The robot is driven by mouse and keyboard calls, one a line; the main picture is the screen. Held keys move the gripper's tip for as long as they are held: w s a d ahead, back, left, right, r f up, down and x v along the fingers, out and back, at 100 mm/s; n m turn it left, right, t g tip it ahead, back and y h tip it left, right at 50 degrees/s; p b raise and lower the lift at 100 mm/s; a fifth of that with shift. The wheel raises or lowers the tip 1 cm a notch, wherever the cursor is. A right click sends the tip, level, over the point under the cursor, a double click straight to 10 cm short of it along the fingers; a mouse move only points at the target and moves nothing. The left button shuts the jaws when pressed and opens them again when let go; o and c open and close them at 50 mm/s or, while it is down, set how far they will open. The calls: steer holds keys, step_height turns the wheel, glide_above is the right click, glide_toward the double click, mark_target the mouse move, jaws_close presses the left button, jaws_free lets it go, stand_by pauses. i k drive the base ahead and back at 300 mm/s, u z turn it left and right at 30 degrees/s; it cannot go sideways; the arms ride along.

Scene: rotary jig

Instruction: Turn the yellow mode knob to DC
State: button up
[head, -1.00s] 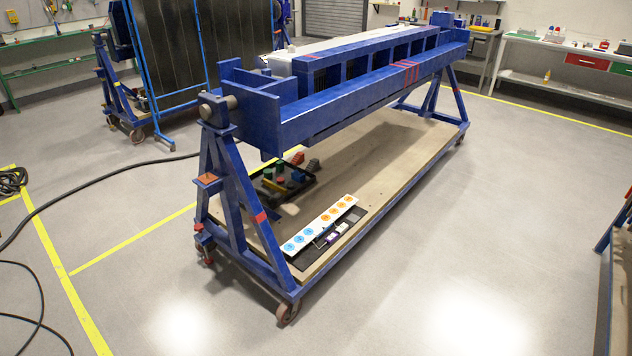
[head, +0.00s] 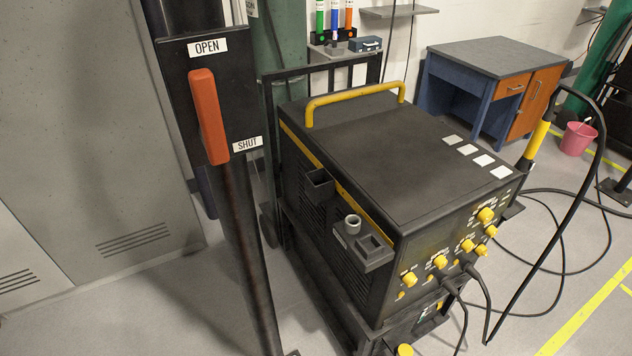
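A black welding-type machine (head: 375,140) with a yellow top handle (head: 352,103) stands right of centre in the head view. Its front panel (head: 450,240) is seen at a steep angle and carries several yellow knobs, among them a larger upper one (head: 486,215), one near the middle (head: 440,262) and one at the lower left (head: 409,279). The panel lettering is too small to read, so I cannot tell which knob is the mode knob or where it points. My gripper is not in view.
A post with an orange lever (head: 209,118) between OPEN and SHUT labels stands left of the machine. Black cables (head: 560,250) run from the panel across the floor. A blue desk (head: 495,85) and pink bucket (head: 577,138) stand behind. Floor at lower right is mostly clear.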

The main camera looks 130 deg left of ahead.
mark_target(409, 279)
steer(key=u, duration=3.85)
steer(key=k, duration=0.65)
steer(key=z, duration=0.2)
steer(key=i, duration=1.1)
steer(key=u, duration=0.65)
